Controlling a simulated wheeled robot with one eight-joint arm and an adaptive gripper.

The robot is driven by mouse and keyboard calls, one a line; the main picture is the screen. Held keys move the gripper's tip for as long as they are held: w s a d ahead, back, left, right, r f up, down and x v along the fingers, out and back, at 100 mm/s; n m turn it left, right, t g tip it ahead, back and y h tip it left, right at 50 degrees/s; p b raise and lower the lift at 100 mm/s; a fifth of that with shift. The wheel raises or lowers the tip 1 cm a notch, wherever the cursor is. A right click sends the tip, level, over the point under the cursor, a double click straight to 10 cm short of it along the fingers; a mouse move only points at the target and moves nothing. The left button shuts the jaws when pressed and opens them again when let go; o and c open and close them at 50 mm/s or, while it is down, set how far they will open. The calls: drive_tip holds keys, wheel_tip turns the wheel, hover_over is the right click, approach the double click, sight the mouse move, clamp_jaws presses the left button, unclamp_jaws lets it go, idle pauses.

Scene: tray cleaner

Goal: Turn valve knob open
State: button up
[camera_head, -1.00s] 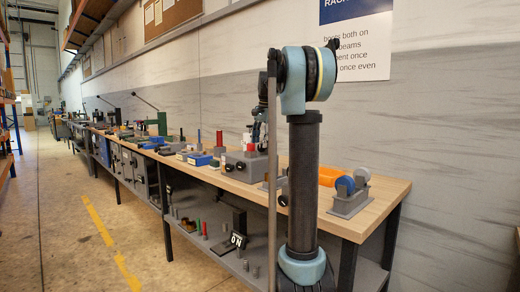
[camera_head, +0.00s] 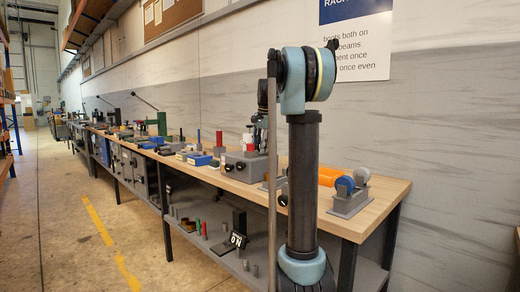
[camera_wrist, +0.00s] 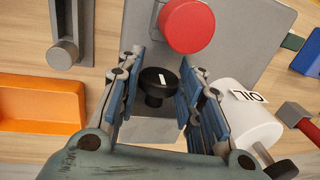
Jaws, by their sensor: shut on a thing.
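The black valve knob (camera_wrist: 152,98) shows in the wrist view, round with a short white mark on its top. The mark points nearly up the picture, tilted slightly. The knob sits at the front of a grey block (camera_wrist: 235,60), below a large red round cap (camera_wrist: 187,26). My gripper (camera_wrist: 161,72) is shut on the knob, with one blue-padded finger on each side of it. In the head view my gripper is mostly hidden behind my arm, over the grey box (camera_head: 240,168) on the bench. The knob's stem is mostly hidden.
A white cylinder labelled OIL (camera_wrist: 245,117) stands close right of my fingers. An orange tray (camera_wrist: 40,105) and a grey slotted bracket (camera_wrist: 66,45) lie left. The wooden bench (camera_head: 375,213) carries several other fixtures; the wall is close behind.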

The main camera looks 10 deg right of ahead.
drive_tip(key=shift+s+d+f+t+y, duration=0.1)
drive_tip(key=shift+t+y, duration=0.3)
drive_tip(key=shift+t, duration=0.15)
drive_tip(key=shift+s+d+t+y, duration=0.1)
drive_tip(key=shift+t+y, duration=0.3)
drive_tip(key=shift+t, duration=0.15)
drive_tip(key=shift+t+y, duration=0.6)
drive_tip(key=shift+t, duration=0.3)
drive_tip(key=o, duration=1.1)
drive_tip(key=shift+c, duration=0.2)
drive_tip(key=v, duration=1.1)
drive_tip(key=shift+r, duration=0.4)
drive_tip(key=shift+s+d, duration=0.1)
